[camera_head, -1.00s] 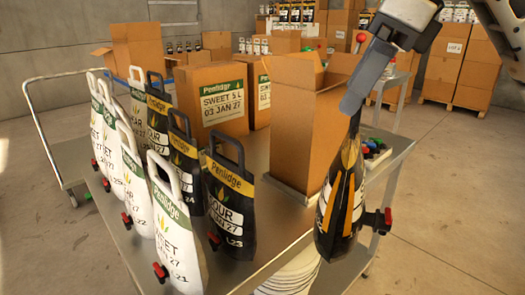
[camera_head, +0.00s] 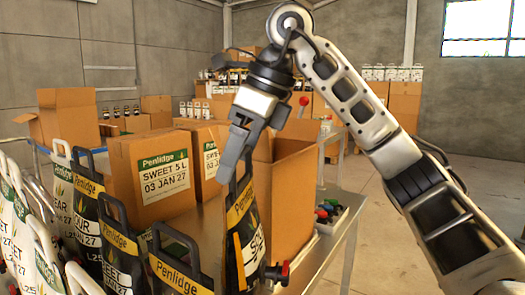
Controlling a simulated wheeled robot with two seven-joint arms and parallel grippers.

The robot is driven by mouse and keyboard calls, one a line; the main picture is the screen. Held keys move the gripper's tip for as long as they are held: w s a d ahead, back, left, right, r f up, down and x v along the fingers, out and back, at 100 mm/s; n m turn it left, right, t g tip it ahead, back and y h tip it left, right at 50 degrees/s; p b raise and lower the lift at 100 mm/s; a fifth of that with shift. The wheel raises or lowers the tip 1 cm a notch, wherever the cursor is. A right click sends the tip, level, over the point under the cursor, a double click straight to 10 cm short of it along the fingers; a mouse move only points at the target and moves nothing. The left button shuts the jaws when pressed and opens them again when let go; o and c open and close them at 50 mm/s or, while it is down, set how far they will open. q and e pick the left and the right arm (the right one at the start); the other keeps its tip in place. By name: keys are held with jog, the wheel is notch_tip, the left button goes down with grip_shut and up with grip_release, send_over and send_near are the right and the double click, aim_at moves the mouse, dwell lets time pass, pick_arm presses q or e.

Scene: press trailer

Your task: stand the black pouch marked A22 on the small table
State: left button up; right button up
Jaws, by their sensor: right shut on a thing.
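My right gripper (camera_head: 234,160) is shut on the top of a black pouch (camera_head: 252,238). The pouch hangs upright with a yellow band, partly visible white lettering and a red-and-black tap at its lower right. Its code is hidden or cannot be read, so I cannot tell whether it is A22. It is in front of the open carton (camera_head: 295,195); whether it touches the steel table (camera_head: 347,240) is hidden. I cannot tell for certain which surface is the small table. My left gripper is not in view.
Black pouches (camera_head: 123,270) and white pouches (camera_head: 22,235) crowd the lower left. A sealed Penlidge carton (camera_head: 150,178) stands behind them. A tray of coloured caps (camera_head: 329,211) sits beside the open carton. Open floor lies to the right.

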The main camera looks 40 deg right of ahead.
jog(key=w+a+f, duration=0.1)
jog(key=w+f, duration=0.5)
jog(key=f, duration=0.3)
jog(key=shift+a, duration=0.4)
jog(key=shift+f, duration=0.15)
jog(key=o, duration=1.6)
jog(key=shift+f, duration=0.3)
jog(key=shift+o, duration=0.8)
jog(key=shift+r, duration=0.1)
jog(key=p+v, duration=0.1)
jog(key=v, duration=1.1)
jog(key=shift+s+r, duration=0.1)
